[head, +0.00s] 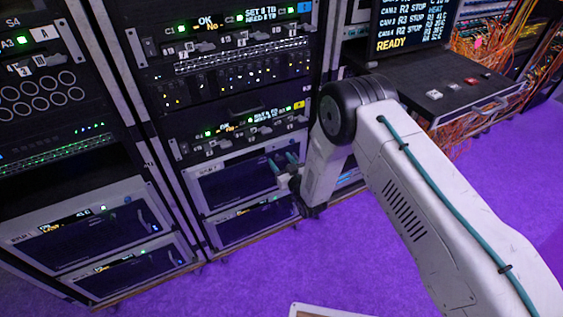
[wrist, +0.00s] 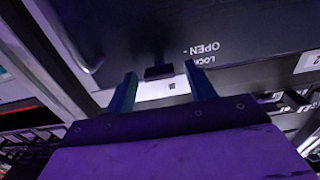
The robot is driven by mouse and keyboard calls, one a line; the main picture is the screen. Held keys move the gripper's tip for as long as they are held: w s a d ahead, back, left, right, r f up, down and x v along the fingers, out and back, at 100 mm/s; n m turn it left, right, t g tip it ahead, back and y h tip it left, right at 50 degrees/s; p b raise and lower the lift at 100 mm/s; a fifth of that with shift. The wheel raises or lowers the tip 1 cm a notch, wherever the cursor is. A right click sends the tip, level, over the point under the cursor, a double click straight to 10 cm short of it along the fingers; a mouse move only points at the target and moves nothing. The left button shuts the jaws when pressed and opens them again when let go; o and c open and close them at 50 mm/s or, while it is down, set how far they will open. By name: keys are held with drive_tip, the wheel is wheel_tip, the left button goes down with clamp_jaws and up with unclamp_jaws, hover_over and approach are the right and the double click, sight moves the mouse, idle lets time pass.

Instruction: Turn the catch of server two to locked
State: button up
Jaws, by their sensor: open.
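In the wrist view a small dark catch (wrist: 158,72) sits on a dark panel (wrist: 110,40). Upside-down OPEN lettering and a partly hidden word beginning LOC are printed beside it. My gripper (wrist: 161,77) is open, with one teal finger on each side of the catch. I cannot tell whether either finger touches it, and its turned position is not clear. In the head view my gripper (head: 281,161) is at the front of a light-framed unit (head: 245,176) low in the middle rack. The catch cannot be made out there, and no server number is readable.
A similar unit (head: 246,222) is below, and more units (head: 90,225) fill the left rack. Switch panels (head: 240,130) are above. A dark console (head: 440,95) and orange cables (head: 485,45) stand at right. Purple floor (head: 320,250) is open in front.

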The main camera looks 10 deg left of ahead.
drive_tip(key=c, duration=1)
drive_tip(key=shift+m, duration=0.3)
drive_tip(key=m, duration=0.8)
drive_tip(key=shift+w+d+f+m, duration=0.1)
drive_tip(key=shift+m, duration=0.3)
drive_tip(key=shift+d+f+m, duration=0.1)
drive_tip(key=shift+f+m, duration=0.05)
drive_tip(key=shift+m, duration=4.05)
